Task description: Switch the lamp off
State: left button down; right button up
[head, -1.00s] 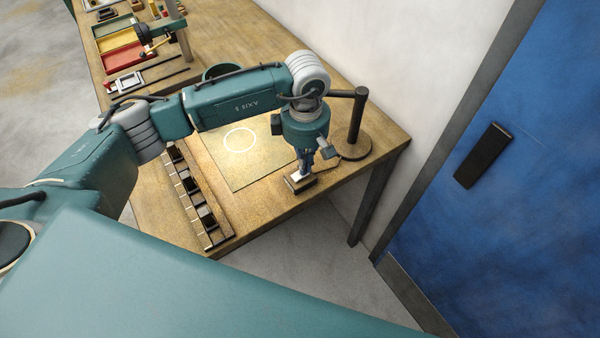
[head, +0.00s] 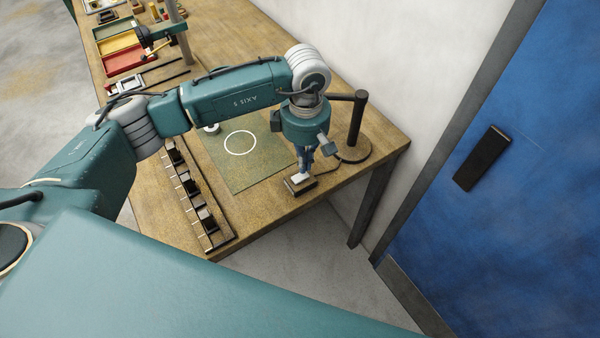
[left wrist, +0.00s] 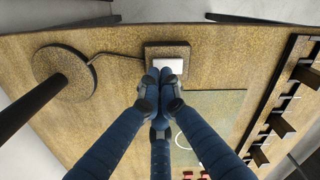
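The lamp's dark post (head: 357,120) stands on a round wooden base (head: 352,150) near the table's right corner. Its upper part is partly hidden by my left arm. A small wooden switch box (head: 302,188) with a pale rocker sits by the front edge, and a cord links it to the base. The box (left wrist: 152,51) and its white rocker (left wrist: 171,66) also show in the left wrist view. My left gripper (head: 300,172) points down with its fingers together, the tips at the rocker; contact is unclear. No bright lamplight shows on the mat. My right gripper is not in view.
A greenish mat (head: 250,170) with a white ring lies beside the switch. A long slotted rack (head: 212,225) lies along the left front edge. Coloured trays (head: 120,50) are at the far end. A blue door (head: 480,230) stands at right.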

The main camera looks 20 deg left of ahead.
pick_arm(q)
jog(key=shift+r+p, duration=0.7)
jog(key=shift+r, duration=1.5)
